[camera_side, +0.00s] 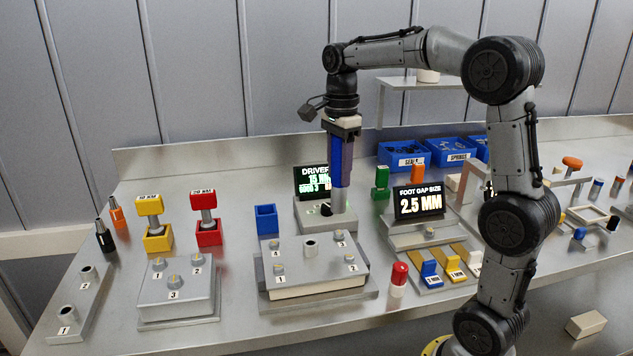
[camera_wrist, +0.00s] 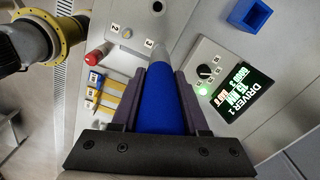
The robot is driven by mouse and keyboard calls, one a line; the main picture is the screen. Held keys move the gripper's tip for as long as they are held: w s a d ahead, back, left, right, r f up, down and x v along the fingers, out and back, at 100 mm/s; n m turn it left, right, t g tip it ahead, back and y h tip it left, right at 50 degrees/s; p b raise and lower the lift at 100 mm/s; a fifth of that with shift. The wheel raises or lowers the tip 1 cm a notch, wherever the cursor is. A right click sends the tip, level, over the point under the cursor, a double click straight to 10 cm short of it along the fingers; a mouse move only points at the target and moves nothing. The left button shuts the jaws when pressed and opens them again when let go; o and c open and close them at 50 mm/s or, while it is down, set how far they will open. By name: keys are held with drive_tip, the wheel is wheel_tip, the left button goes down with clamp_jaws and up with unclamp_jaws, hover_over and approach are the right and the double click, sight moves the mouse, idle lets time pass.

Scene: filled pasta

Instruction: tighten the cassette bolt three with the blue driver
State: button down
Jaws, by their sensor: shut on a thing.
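My gripper (camera_side: 342,128) is shut on the blue driver (camera_side: 336,158), which hangs nearly upright with its silver end (camera_side: 341,200) downward. In the wrist view the blue driver (camera_wrist: 160,100) fills the space between the fingers. The driver's end appears above and behind that corner, apart from the bolt. In the wrist view label 3 (camera_wrist: 149,43) is beside the driver's end, which seems to hide the bolt.
The driver display (camera_side: 313,181) and its dial box (camera_side: 325,218) stand behind the plate. An empty-looking blue holder (camera_side: 266,221) is to their left. Another block (camera_side: 178,297) with numbered bolts, plus yellow (camera_side: 149,205) and red (camera_side: 203,200) drivers, stands left. The gap-size display (camera_side: 419,202) stands right.

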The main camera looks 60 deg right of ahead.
sight(340, 198)
drive_tip(key=shift+s+d+r, duration=0.1)
drive_tip(key=shift+d, duration=0.15)
drive_tip(key=shift+f, duration=2.75)
drive_tip(key=shift+f, duration=1.05)
idle(0.7)
drive_tip(key=shift+r, duration=0.15)
drive_tip(key=shift+r, duration=2.35)
